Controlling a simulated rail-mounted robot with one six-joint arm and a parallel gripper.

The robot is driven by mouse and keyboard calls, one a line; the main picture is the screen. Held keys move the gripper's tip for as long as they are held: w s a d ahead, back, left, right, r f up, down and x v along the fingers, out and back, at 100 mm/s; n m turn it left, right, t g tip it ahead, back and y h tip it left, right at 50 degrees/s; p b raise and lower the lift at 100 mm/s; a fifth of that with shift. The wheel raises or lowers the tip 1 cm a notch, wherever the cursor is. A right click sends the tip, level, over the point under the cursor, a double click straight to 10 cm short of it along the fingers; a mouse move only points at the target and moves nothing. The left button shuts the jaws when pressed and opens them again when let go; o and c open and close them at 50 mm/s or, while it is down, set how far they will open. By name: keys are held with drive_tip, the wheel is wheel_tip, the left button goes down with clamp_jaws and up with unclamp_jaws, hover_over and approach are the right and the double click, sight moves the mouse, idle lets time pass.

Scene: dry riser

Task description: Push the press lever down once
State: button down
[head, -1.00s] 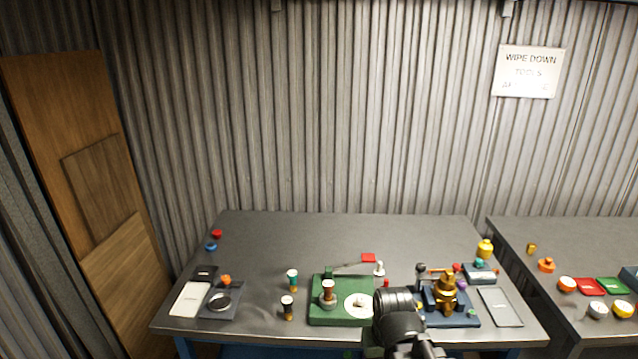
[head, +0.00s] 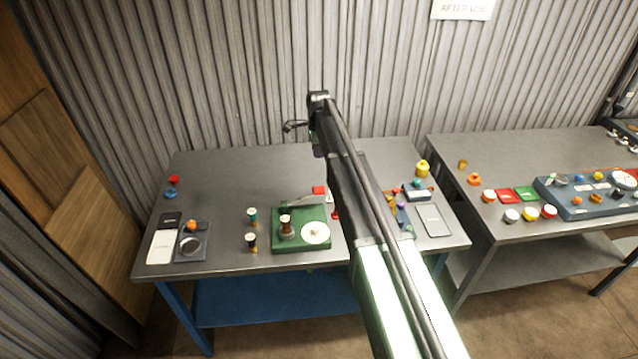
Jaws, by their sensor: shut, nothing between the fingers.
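I cannot tell for sure which device carries the press lever. My gripper (head: 293,127) is raised at the end of my arm, small in the head view above the table's back edge, away from both devices. It is shut and empty.
Two small stampers (head: 252,227) stand left of the green base. A grey tray (head: 433,221) lies right.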

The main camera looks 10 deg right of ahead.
sight(319, 189)
drive_tip(key=shift+s, duration=0.1)
wheel_tip(319, 189, down, 14)
drive_tip(key=b, duration=1.4)
drive_tip(key=shift+f, duration=0.1)
